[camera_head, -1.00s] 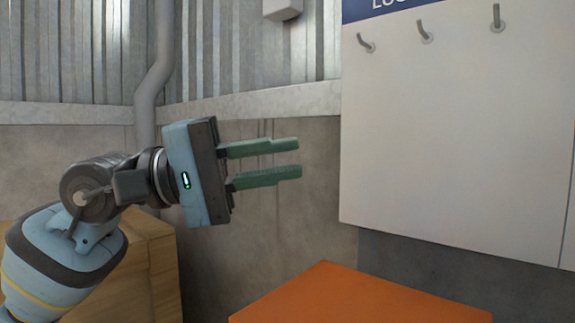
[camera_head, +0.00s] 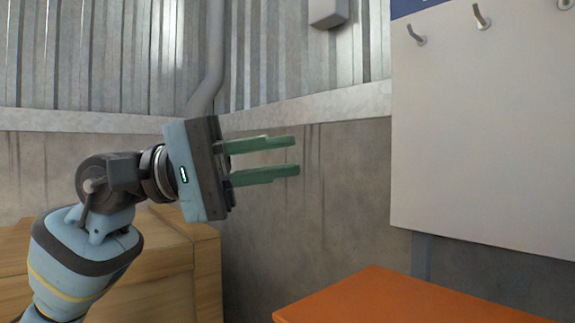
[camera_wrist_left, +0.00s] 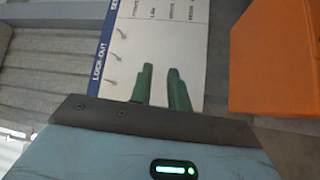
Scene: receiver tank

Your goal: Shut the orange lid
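The orange lid (camera_head: 400,300) shows as a flat orange panel at the bottom right of the head view, cut off by the frame's lower edge. It also shows in the left wrist view (camera_wrist_left: 275,60) at the upper right. My left gripper (camera_head: 297,156) is left of and above the lid, apart from it. Its two green fingers are spread with nothing between them. In the left wrist view the fingers (camera_wrist_left: 160,85) also stand apart and empty. My right gripper is in neither view. What lies under the lid is hidden.
A white board (camera_head: 480,140) with grey hooks (camera_head: 481,16) hangs on the wall at the right. A wooden crate (camera_head: 160,265) stands behind my left arm. A grey pipe (camera_head: 210,80) and a small grey box (camera_head: 328,12) are on the wall. The space around the fingers is clear.

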